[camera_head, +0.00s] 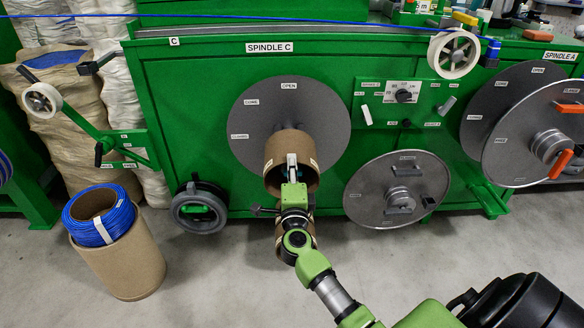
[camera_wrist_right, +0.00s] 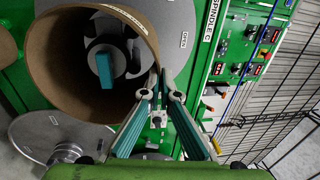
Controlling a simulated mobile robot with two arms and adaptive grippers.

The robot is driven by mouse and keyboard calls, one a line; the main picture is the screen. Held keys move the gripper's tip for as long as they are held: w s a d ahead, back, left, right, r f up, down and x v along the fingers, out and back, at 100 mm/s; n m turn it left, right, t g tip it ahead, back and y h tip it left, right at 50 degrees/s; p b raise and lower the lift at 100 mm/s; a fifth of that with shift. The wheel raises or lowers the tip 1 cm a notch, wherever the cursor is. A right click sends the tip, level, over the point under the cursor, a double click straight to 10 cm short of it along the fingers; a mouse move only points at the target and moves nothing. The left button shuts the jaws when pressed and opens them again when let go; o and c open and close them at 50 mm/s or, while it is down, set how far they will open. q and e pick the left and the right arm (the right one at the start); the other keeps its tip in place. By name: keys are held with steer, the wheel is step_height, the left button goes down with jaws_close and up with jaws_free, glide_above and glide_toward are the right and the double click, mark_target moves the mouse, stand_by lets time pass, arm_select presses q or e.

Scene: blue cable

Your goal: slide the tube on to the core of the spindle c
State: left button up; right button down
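The brown cardboard tube (camera_head: 276,150) is level in front of the grey disc of spindle C (camera_head: 250,112), its open end facing out. In the right wrist view, the tube (camera_wrist_right: 60,95) fills the upper left, and the grey and teal core (camera_wrist_right: 106,68) shows through its bore. I cannot tell how far the core reaches into the tube. My right gripper (camera_head: 292,165) is at the tube's near rim. Its fingertips (camera_wrist_right: 163,85) close together at the tube wall and look shut on it. My left gripper is not in view.
A second brown tube (camera_head: 308,240) stands partly hidden behind my right arm. A blue cable coil (camera_head: 122,217) sits on a carton tube (camera_head: 130,265) at left. A smaller grey disc (camera_head: 370,178) is right of the spindle. The blue cable (camera_head: 200,15) crosses above. Floor space is clear in front.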

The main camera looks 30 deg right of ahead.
mark_target(291, 142)
steer(key=shift+x, duration=1.85)
steer(key=shift+f+b+x, duration=0.15)
steer(key=shift+b+x, duration=0.05)
steer(key=shift+x, duration=0.55)
steer(key=shift+f+b+x, duration=0.15)
steer(key=shift+x, duration=0.6)
steer(key=shift+w+d, duration=0.15)
steer(key=shift+b+x, duration=0.3)
steer(key=shift+x, duration=0.55)
steer(key=shift+w+f, duration=0.1)
steer(key=shift+w, duration=0.05)
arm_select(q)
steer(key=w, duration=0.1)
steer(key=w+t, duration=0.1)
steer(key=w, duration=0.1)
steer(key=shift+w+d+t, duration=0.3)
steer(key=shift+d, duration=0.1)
arm_select(e)
steer(key=shift+d, duration=0.1)
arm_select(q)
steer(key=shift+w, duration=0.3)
arm_select(e)
steer(key=shift+f, duration=0.1)
